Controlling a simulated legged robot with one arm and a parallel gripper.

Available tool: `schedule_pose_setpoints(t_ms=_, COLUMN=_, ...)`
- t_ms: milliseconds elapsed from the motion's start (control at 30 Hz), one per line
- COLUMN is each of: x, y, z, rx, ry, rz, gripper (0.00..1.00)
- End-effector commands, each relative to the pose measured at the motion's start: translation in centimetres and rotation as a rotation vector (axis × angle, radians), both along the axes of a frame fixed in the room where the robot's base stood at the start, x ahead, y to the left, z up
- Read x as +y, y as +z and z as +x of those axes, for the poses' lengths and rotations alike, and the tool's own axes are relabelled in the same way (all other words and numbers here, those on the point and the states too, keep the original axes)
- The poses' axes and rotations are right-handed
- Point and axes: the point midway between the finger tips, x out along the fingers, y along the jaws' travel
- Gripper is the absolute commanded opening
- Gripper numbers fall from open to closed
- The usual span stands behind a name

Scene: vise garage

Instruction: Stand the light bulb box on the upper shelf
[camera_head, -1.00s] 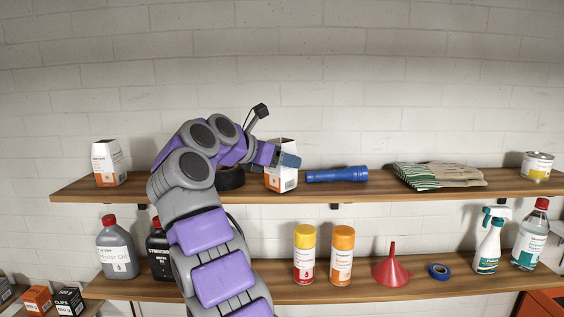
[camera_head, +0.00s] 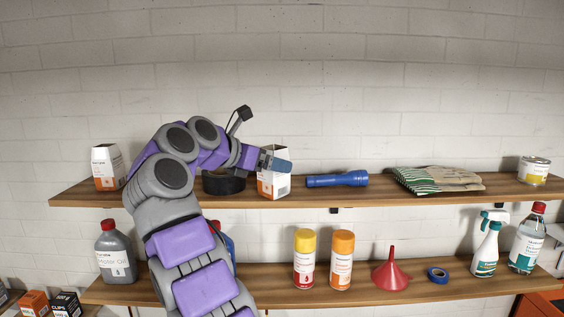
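A small white and orange box (camera_head: 273,187) stands about upright at the upper shelf (camera_head: 400,199), near its front edge, left of the blue flashlight. I cannot tell whether its base touches the board. My gripper (camera_head: 276,164) reaches in from the left, with a blue fingertip across the box's upper front. It looks shut on the box; the far finger is hidden. A similar white and orange box (camera_head: 107,167) stands at the shelf's left end. The print on both is too small to read.
A dark round item (camera_head: 222,185) sits close left of the held box. The blue flashlight (camera_head: 337,179), work gloves (camera_head: 440,180) and a can (camera_head: 534,171) share the upper shelf. Spray cans (camera_head: 304,258), a red funnel (camera_head: 390,272) and bottles (camera_head: 117,254) stand on the lower shelf.

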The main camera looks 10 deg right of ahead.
Motion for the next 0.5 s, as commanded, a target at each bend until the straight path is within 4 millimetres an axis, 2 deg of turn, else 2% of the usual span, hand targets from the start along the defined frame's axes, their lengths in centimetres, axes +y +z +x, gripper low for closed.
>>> schedule_pose_setpoints(t_ms=33, x=1.0, y=0.7, z=-0.5, rx=-0.002, ry=0.004, rz=-0.001, gripper=0.96)
schedule_pose_setpoints(t_ms=233, x=3.3, y=2.4, z=-2.5, rx=0.001, ry=0.003, rz=0.004, gripper=0.96)
schedule_pose_setpoints(t_ms=500, x=4.5, y=3.8, z=-4.1, rx=0.000, ry=-0.001, rz=0.013, gripper=0.96)
